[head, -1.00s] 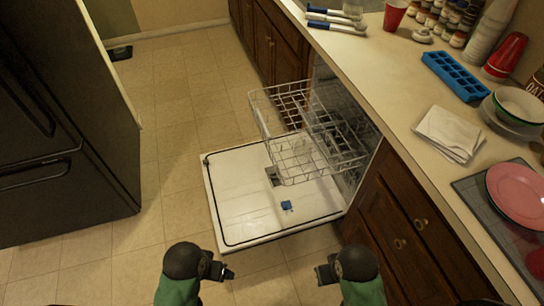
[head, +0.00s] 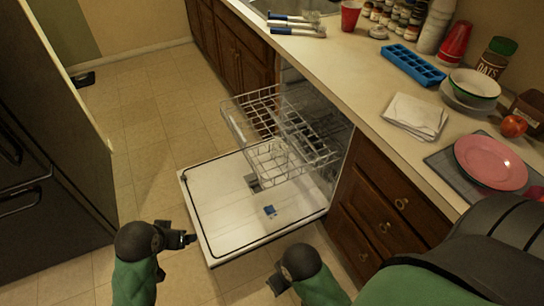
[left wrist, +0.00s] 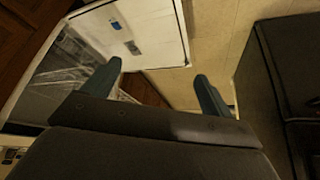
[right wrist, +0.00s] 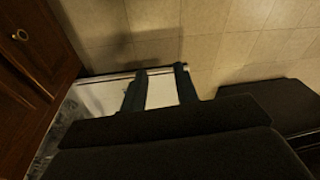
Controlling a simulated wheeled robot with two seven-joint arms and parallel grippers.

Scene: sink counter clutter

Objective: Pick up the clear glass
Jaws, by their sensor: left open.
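What looks like the clear glass (head: 311,17) stands small and faint on the counter near the sink, at the top of the head view, just behind the blue-and-white brushes. Its outline is hard to make out. My left gripper (head: 190,239) is open and empty over the floor, left of the dishwasher door; its parted fingers show in the left wrist view (left wrist: 158,85). My right gripper (head: 275,283) is low in front of the door, partly hidden by its own wrist. Its fingers are apart with nothing between them in the right wrist view (right wrist: 162,80). Both are far from the glass.
The open dishwasher door (head: 225,215) and pulled-out rack (head: 270,140) fill the floor before the cabinets. A red cup (head: 350,16), spice jars (head: 398,17), blue ice tray (head: 413,66), napkin (head: 415,115) and pink plate (head: 491,162) occupy the counter. A dark fridge (head: 50,150) stands left.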

